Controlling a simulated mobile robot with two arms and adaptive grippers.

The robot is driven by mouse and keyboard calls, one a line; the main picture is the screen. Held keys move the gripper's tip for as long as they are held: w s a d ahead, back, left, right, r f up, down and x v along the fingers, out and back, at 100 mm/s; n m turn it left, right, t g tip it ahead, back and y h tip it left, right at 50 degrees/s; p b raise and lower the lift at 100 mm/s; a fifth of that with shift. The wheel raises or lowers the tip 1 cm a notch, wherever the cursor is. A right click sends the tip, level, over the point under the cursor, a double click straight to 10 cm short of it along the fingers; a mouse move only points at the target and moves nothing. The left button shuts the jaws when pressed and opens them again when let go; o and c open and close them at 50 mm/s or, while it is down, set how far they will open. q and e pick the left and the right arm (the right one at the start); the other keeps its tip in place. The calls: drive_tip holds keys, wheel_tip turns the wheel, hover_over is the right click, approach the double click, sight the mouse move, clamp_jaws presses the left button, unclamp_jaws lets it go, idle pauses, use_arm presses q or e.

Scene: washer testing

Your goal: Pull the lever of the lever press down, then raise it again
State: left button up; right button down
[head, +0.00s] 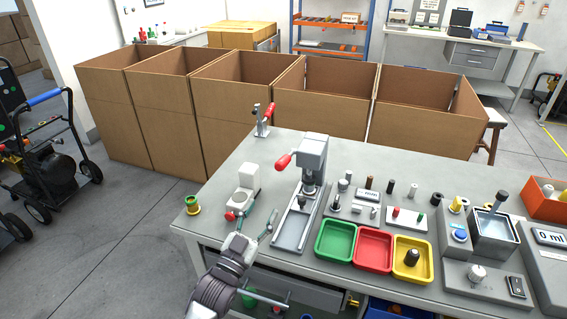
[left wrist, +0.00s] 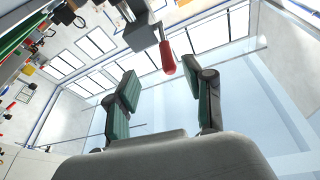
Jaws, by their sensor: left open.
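The lever press (head: 313,155) is a grey upright machine on the workbench, with a base plate running toward the front. Its lever has a red grip (head: 284,161) that sticks out to the left at about the height of the head. My left gripper (head: 261,214) is open and empty, in front of and below the grip in the head view. In the left wrist view a red grip (left wrist: 167,57) shows beyond the gap between the green-padded fingers (left wrist: 169,88), not touching them. My right gripper is not in view.
A white device (head: 247,182) stands left of the press, and a red-handled clamp (head: 268,112) stands behind. Green (head: 335,257), red (head: 373,264) and yellow (head: 426,274) trays lie to the right. Cardboard boxes (head: 237,110) line the back of the bench (head: 270,150).

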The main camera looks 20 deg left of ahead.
sight(283, 163)
use_arm(q)
drive_tip(key=shift+t+h, duration=0.3)
drive_tip(key=shift+t, duration=0.3)
drive_tip(key=x, duration=0.5)
drive_tip(key=p+x, duration=0.1)
drive_tip(key=x, duration=0.3)
drive_tip(key=r+p+x, duration=0.1)
drive_tip(key=x, duration=0.4)
drive_tip(key=shift+w+a+r, duration=0.1)
drive_tip(key=shift+w+r, duration=0.05)
clamp_jaws()
